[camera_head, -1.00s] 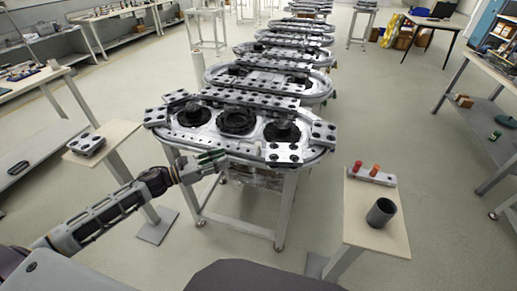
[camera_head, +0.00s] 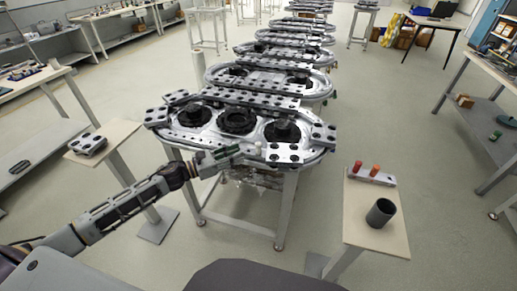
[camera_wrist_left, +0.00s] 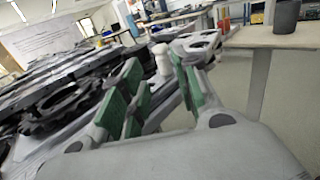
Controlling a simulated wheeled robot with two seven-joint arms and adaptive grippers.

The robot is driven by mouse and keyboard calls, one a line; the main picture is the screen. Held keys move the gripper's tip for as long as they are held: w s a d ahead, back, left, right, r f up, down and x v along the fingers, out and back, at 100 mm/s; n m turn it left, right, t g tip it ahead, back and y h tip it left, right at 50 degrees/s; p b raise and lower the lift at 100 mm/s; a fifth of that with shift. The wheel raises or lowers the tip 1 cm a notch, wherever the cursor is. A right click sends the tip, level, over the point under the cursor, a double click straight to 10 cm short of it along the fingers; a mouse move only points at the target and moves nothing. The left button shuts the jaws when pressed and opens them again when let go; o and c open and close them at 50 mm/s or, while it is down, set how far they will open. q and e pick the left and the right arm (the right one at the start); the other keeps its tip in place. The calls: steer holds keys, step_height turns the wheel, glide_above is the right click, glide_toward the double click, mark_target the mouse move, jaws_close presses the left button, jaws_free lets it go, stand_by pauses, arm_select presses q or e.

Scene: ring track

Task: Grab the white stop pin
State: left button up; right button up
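The white stop pin (camera_head: 258,148) stands upright at the near edge of the closest ring track (camera_head: 215,138). In the left wrist view the pin (camera_wrist_left: 161,58) shows beyond and between the green-padded fingers. My left gripper (camera_head: 234,152) is at the track's near edge, just left of the pin. Its fingers (camera_wrist_left: 160,88) are spread open with nothing between the pads; whether they touch the pin cannot be told. My right gripper is not in view.
A right stand (camera_head: 358,222) holds a dark cup (camera_head: 381,212) and a pale block with red pegs (camera_head: 374,170). A left stand (camera_head: 116,138) carries a small plate with dark pads (camera_head: 87,144). More ring tracks (camera_head: 270,82) run behind.

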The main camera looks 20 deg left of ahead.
mark_target(259, 150)
arm_select(q)
steer(key=shift+x, duration=1.65)
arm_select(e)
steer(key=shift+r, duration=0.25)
